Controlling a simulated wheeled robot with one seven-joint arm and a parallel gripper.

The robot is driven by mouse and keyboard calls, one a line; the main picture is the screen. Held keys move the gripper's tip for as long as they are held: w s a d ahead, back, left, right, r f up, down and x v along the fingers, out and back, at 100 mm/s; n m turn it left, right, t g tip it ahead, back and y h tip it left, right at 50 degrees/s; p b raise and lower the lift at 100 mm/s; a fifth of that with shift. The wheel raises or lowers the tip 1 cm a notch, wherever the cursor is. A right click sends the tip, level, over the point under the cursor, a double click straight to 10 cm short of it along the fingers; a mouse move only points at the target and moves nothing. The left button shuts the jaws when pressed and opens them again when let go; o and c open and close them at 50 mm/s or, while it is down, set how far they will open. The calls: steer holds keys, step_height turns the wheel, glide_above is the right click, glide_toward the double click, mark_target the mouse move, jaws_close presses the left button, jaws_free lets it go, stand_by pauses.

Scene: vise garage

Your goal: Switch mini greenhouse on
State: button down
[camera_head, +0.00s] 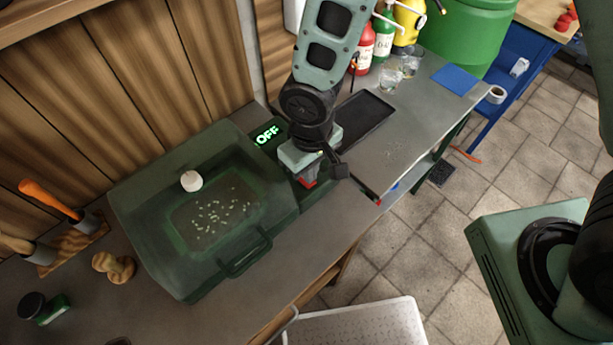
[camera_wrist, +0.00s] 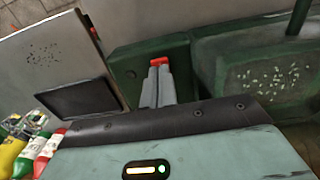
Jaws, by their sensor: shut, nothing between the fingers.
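The mini greenhouse (camera_head: 165,205) is a dark green box with a clear lid window and a white knob, standing on the bench. White seed-like bits show through its window, also in the wrist view (camera_wrist: 228,88). A display (camera_head: 265,134) on its right side panel glows green and reads "OFF". My gripper (camera_head: 308,183) is over the right side panel, shut and empty. In the wrist view the shut fingers (camera_wrist: 159,64) reach down with red tips over the dark green panel (camera_wrist: 126,62). The switch itself is not distinguishable; the gripper may hide it. Contact cannot be told.
A dark tray (camera_head: 362,120) lies on the bench right of my gripper. Bottles (camera_head: 384,40) and glasses (camera_head: 393,78) stand behind it. An orange-handled tool (camera_head: 50,200) and a small jar (camera_head: 43,308) are at the left. The bench right of the tray is mostly clear.

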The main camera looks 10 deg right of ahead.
steer(key=shift+f+b, duration=0.3)
steer(key=shift+r, duration=0.1)
step_height(320, 180, up, 7)
steer(key=p, duration=0.5)
stand_by(0.4)
stand_by(0.5)
steer(key=s+d+r+n+b, duration=0.1)
steer(key=s+d+r+b, duration=0.5)
steer(key=s+r, duration=0.5)
steer(key=shift+s+d+r+y, duration=0.2)
steer(key=shift+d+y, duration=0.1)
steer(key=shift+d, duration=0.75)
steer(key=shift+w, duration=0.15)
